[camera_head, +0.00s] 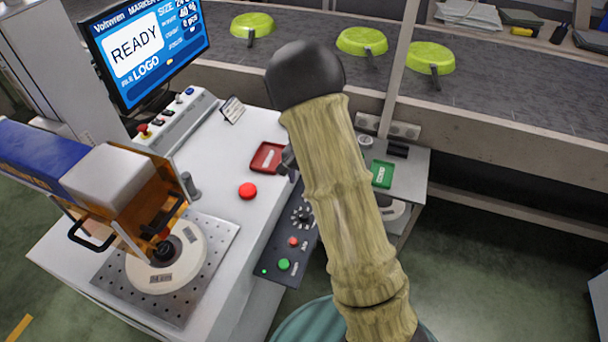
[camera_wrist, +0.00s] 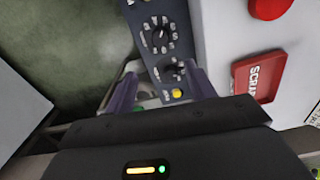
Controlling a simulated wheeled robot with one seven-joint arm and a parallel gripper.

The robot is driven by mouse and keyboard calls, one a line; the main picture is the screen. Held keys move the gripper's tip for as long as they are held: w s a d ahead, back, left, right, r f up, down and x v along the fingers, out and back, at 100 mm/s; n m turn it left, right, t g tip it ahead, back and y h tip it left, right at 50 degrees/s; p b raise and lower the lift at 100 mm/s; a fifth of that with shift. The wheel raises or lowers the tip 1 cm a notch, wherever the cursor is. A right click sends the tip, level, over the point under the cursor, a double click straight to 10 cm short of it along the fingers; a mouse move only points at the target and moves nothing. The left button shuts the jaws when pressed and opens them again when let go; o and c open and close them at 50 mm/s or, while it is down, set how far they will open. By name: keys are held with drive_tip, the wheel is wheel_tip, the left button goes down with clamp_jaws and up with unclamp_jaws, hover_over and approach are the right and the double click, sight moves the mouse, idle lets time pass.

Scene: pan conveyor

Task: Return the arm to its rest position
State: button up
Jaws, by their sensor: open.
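My arm (camera_head: 345,200), in a tan ribbed sleeve with a black rounded joint at its top, rises through the middle of the head view and stretches over the white table's right side. My gripper is mostly hidden behind the arm there; only a dark bit shows near the red tray. In the wrist view my gripper (camera_wrist: 162,70) is open, its two purple-grey fingers apart with nothing between them. It is over the dark control panel (camera_wrist: 158,32), which has knobs and a yellow button.
A marking machine (camera_head: 110,185) stands left over a round white piece (camera_head: 195,262). A monitor (camera_head: 150,50) reads READY. A red SCRAP tray (camera_head: 258,168), a red button (camera_head: 248,191) and a green tray (camera_head: 382,174) are near the arm. Green pans (camera_head: 362,41) sit on the conveyor behind.

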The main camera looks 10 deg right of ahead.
drive_tip(key=shift+r, duration=0.85)
drive_tip(key=s+r+n+t+p, duration=0.2)
drive_tip(key=s+r+n+p, duration=0.4)
drive_tip(key=s+r, duration=1.1)
drive_tip(key=s+n, duration=0.1)
drive_tip(key=s, duration=0.1)
drive_tip(key=shift+s+n+t+p, duration=0.3)
drive_tip(key=shift+s+p, duration=0.05)
drive_tip(key=shift+d, duration=0.1)
drive_tip(key=shift+c, duration=0.4)
